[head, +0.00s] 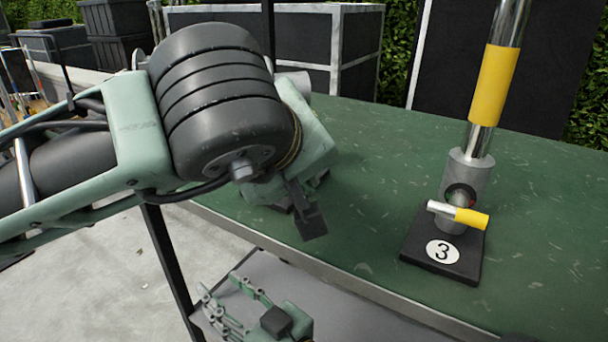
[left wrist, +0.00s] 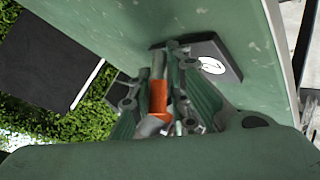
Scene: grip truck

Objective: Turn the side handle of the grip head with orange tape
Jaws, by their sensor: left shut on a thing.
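My left gripper (left wrist: 162,100) reaches down at the table in the left wrist view, its fingers on both sides of an orange-taped metal part (left wrist: 159,98) of the grip head. The fingers are shut on it, apparently at the side handle; the exact contact is partly hidden. A dark base plate (left wrist: 228,64) marked 2 lies just beyond the fingers. My right gripper (head: 228,305) is low in front of the table, open and empty.
The green table (head: 370,150) has a grey front edge. To the right stands a metal grip head (head: 468,178) with yellow tape on its pole and side handle, on black base plate (head: 413,244) marked 3. Table between it and my left wrist is clear. Black cases (head: 310,45) stand behind.

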